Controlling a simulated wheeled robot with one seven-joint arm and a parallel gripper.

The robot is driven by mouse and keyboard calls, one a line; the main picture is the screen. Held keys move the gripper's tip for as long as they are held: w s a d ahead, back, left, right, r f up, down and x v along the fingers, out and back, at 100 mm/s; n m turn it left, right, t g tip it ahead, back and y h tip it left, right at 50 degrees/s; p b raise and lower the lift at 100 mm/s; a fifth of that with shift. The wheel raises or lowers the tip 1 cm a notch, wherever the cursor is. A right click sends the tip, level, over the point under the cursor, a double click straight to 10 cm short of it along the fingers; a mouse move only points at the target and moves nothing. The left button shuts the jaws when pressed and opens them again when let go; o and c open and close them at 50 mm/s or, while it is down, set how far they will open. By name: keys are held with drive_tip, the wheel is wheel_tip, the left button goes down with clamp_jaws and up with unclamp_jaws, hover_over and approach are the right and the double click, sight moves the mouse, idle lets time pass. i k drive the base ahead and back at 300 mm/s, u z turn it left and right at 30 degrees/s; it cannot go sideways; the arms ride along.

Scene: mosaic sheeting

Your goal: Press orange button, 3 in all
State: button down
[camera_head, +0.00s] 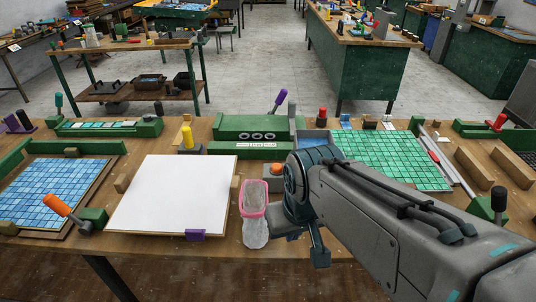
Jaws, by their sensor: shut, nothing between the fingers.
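The orange button (276,169) is a small round cap on a grey box near the middle of the bench, just left of my arm's wrist. My arm reaches in from the lower right, and its wrist hides the ground right of the box. My gripper (319,259) hangs below the wrist at the front of the bench, nearer to me than the button and to its right. It is shut and holds nothing. It appears apart from the button; its height above the bench is hard to judge.
A pink-rimmed translucent bin (255,225) stands at the bench's front edge. A white board (172,195) lies left of it. A blue mosaic sheet (50,192), an orange-handled lever (57,205), a yellow-topped post (187,138) and a green mosaic sheet (392,157) lie around.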

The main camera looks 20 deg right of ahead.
sight(276, 168)
drive_tip(key=k, duration=0.5)
drive_tip(key=u, duration=0.8)
drive_tip(key=i, duration=0.75)
drive_tip(key=z, duration=0.8)
